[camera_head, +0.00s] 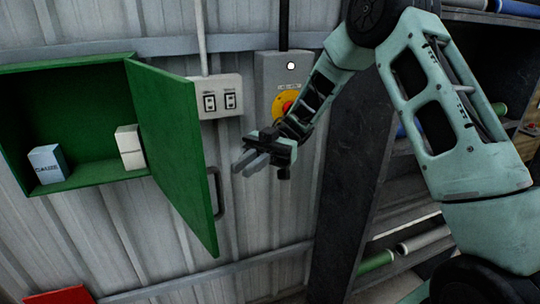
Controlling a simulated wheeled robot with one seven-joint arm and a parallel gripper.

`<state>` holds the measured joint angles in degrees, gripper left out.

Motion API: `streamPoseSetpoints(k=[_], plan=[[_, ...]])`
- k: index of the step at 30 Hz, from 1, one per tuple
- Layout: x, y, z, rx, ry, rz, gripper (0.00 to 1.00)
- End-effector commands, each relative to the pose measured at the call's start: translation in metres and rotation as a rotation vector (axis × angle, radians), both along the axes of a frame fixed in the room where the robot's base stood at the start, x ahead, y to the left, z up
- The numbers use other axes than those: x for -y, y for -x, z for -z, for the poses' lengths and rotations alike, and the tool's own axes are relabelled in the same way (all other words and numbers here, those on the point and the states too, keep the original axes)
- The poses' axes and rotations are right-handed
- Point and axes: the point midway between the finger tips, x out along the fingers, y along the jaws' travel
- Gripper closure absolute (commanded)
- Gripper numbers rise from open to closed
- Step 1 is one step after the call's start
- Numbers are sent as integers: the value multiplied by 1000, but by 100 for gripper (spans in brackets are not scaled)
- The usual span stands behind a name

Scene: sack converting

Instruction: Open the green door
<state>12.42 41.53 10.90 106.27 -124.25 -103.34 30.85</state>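A green wall cabinet (92,181) hangs at the left with its inside in view. Its green door (172,150) is hinged on the right side of the box and stands swung well open, out from the wall. A dark handle (217,192) sits near the door's free edge. My gripper (246,165) is to the right of the door and its handle, apart from both in the picture. Its two fingers point left, side by side with little or no gap that I can make out. I see nothing between them.
A box marked gauze (47,165) and a white box (130,147) stand inside the cabinet. A socket plate (218,97) and a grey box with a red-and-yellow button (286,103) are on the wall. A dark rack (352,185) stands right. A red object (62,295) is at lower left.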

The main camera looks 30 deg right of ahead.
Motion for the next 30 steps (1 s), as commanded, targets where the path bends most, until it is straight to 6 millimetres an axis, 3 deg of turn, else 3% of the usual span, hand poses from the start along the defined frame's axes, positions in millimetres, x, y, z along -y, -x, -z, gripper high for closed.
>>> streamPoseSetpoints(k=[6, 12, 18, 30], plan=[[44, -27, 4, 4, 0, 4, 85], [72, -44, 2, 2, -1, 3, 85], [83, -51, 0, 0, 0, 1, 85], [84, -51, -1, -1, -1, 1, 85]])
